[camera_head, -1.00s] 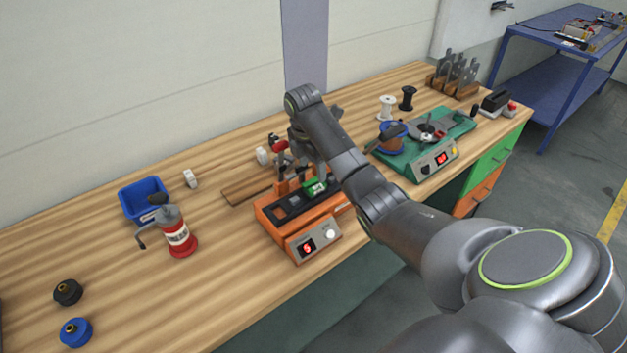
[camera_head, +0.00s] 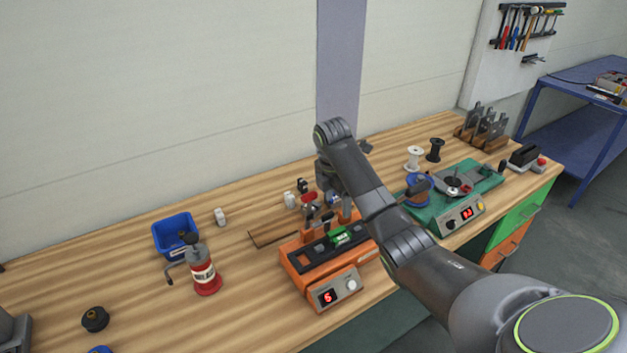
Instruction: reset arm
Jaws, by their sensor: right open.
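My right arm reaches in from the lower right. Its gripper (camera_head: 335,192) points down above the back of the orange machine (camera_head: 322,278) and is open. The arm partly hides the gripper, and its fingertips are small in this view. No held thing shows between the jaws. A small green block (camera_head: 340,236) sits in the dark top of the orange machine, below and apart from the gripper. My left gripper is not in view.
White (camera_head: 413,158) and black (camera_head: 435,150) spools stand behind.

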